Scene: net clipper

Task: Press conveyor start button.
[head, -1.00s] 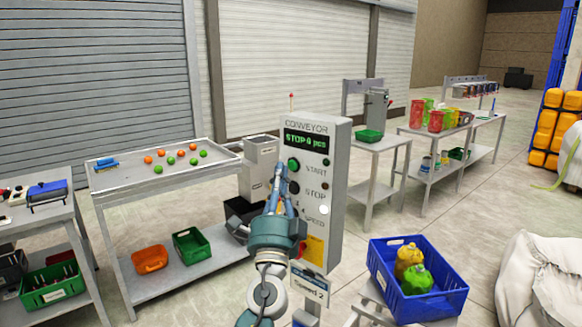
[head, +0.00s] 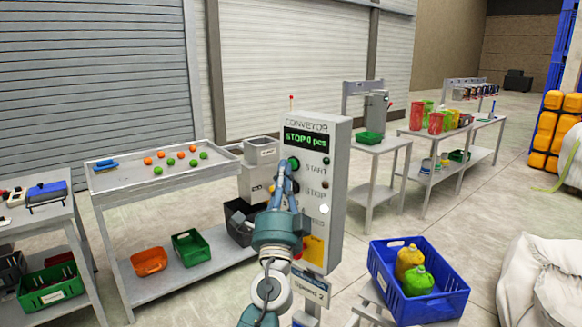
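The conveyor control box (head: 328,185) stands upright in the middle of the head view. Its display (head: 308,139) reads "STOP 0 pcs". The green start button (head: 294,163) sits beside the label START, partly behind my fingertips. The dark stop button lies lower, mostly hidden by my fingers. My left gripper (head: 284,166) is in front of the panel, with its fingers pointing up and its tips close together at the left edge of the start button. I cannot tell whether the tips touch the button. My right gripper is not in view.
A table (head: 187,175) with orange and green balls stands left of the box. More tables stand at the back right.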

